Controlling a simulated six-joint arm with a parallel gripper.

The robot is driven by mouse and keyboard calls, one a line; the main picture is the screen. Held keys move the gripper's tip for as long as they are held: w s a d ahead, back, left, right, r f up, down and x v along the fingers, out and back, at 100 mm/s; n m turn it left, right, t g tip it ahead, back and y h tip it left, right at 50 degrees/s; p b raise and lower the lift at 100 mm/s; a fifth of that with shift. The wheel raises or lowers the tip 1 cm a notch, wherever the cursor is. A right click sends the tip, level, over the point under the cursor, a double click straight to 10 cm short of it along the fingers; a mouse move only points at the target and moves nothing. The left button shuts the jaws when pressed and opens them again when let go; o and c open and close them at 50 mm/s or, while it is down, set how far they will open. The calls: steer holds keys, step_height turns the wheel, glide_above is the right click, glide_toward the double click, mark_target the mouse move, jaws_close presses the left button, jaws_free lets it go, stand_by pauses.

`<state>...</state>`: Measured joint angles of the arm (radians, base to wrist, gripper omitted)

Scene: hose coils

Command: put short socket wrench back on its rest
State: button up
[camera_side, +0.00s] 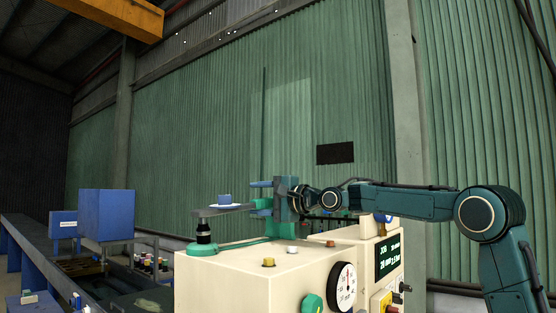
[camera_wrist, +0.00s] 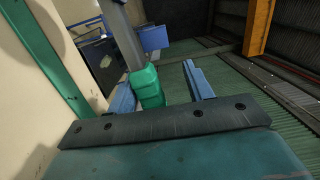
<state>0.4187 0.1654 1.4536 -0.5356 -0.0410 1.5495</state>
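The short socket wrench has a grey bar (camera_side: 222,210) lying level, with a dark socket (camera_side: 204,232) pointing down at its left end. Its green grip (camera_wrist: 148,85) is at the end near me. My gripper (camera_side: 257,198) comes from the right, with its blue fingers one above the other in the side view. In the wrist view the fingers (camera_wrist: 160,78) stand either side of the green grip. The grip is close to the left finger, with a clear gap to the right one. A green plate (camera_side: 228,247) lies below the socket; I cannot tell whether it is the rest.
A cream machine cabinet (camera_side: 235,280) stands below, with knobs, a round gauge (camera_side: 343,287) and a display (camera_side: 388,256). A blue box (camera_side: 106,214) stands at left, near a long bench. The space above the cabinet is mostly free.

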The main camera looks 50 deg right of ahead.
steer(key=shift+d+f, duration=0.1)
steer(key=shift+f, duration=1.2)
stand_by(0.5)
steer(key=shift+r, duration=0.8)
steer(key=shift+r, duration=0.35)
steer(key=shift+r, duration=0.1)
steer(key=shift+r, duration=0.15)
steer(key=shift+f, duration=0.6)
stand_by(2.4)
steer(key=shift+r, duration=0.6)
steer(key=shift+d+f, duration=0.1)
steer(key=shift+f, duration=1.25)
